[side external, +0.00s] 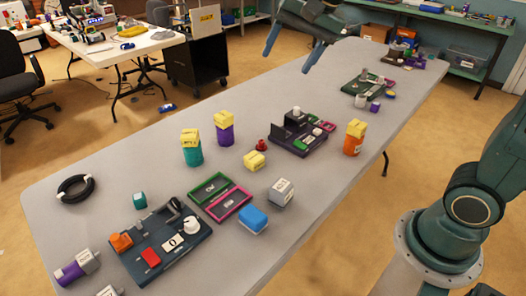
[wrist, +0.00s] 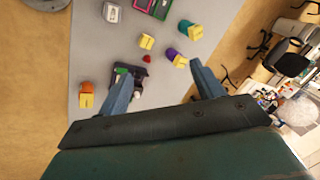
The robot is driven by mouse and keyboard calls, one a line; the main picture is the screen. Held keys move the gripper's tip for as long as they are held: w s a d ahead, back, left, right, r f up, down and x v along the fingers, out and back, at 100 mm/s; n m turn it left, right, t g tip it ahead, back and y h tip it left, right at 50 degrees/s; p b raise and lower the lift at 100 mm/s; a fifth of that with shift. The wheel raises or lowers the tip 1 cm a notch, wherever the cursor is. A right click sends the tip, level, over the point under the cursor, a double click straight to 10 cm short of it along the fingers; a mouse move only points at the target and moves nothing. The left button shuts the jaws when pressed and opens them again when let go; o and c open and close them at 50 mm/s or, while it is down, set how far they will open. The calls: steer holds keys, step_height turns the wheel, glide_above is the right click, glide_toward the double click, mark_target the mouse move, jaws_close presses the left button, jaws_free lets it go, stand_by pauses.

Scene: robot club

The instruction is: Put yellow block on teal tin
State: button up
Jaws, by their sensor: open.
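A yellow block (side external: 254,161) lies by itself on the grey table, near its middle; it also shows in the wrist view (wrist: 147,41). The teal tin (side external: 192,156) stands upright to its left, with a yellow piece (side external: 190,138) on its top; the tin is seen in the wrist view too (wrist: 185,25). My gripper (side external: 293,48) is open and empty, high above the far part of the table, well apart from the block and the tin. Its two spread fingers (wrist: 160,71) show in the wrist view, with nothing between them.
A purple tin (side external: 225,136) and an orange tin (side external: 352,147) also carry yellow tops. A red piece (side external: 262,145) sits close behind the block. A dark board (side external: 300,140), green and pink trays (side external: 222,195), a white block (side external: 281,192) and a blue block (side external: 253,219) surround it.

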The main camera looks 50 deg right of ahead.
steer(key=s+d+f+n, duration=0.1)
steer(key=s+f+n, duration=0.1)
steer(key=s, duration=0.4)
steer(key=s+d+f+n, duration=0.1)
steer(key=s+f+n, duration=0.1)
steer(key=s+n, duration=0.3)
steer(key=s+d+f+n+h, duration=0.1)
steer(key=s+n, duration=0.2)
steer(key=s, duration=0.6)
steer(key=shift+f+t, duration=0.4)
